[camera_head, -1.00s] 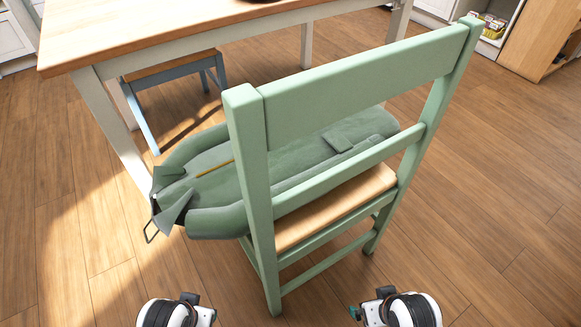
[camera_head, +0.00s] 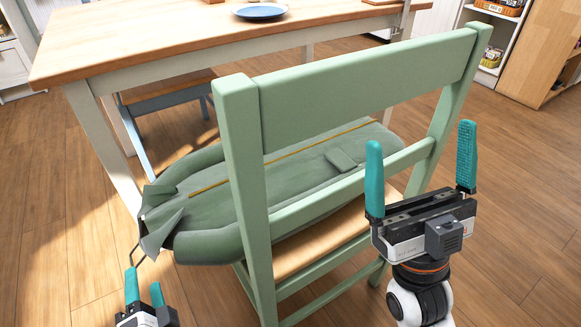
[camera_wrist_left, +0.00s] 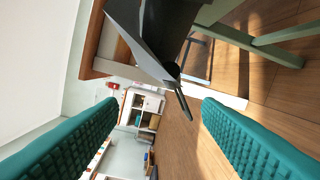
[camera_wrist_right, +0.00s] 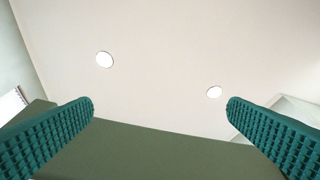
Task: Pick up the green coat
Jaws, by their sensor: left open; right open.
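The green coat (camera_head: 290,180) lies across the wooden seat of a green chair, partly hidden behind the chair's backrest. Its collar end, with a dark hanger hook (camera_head: 137,253), sticks out past the left of the chair. My left gripper (camera_head: 144,283) is open and empty, just below the hook. In the left wrist view the dark collar and hook (camera_wrist_left: 160,45) hang ahead, above the gap between the fingers. My right gripper (camera_head: 420,180) is open and empty, raised with fingers up at the right of the backrest.
The green chair (camera_head: 365,95) stands between me and the coat; its backrest top also shows in the right wrist view (camera_wrist_right: 150,155). A wooden table (camera_head: 200,40) with a blue plate (camera_head: 260,11) is behind. A bench (camera_head: 165,90) is under it.

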